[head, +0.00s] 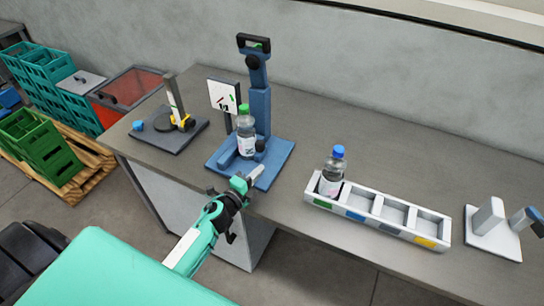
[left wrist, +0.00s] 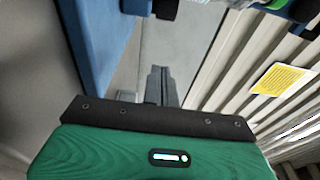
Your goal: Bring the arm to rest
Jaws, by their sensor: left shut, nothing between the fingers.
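My left arm comes in from the bottom left of the head view. Its gripper (head: 258,172) is shut and empty, at the front edge of the blue machine's base (head: 277,160); I cannot tell whether it touches. In the left wrist view the closed fingers (left wrist: 160,80) point away with nothing between them. A clear bottle with a green cap (head: 245,133) stands upright on the blue machine, just beyond the gripper. My right gripper is not in view.
A white tray (head: 435,240) with several compartments holds a blue-capped bottle (head: 331,172) in its left one. A white stand (head: 495,240) is at the far right, a dark stand (head: 165,138) at the left. The bench between machine and tray is clear.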

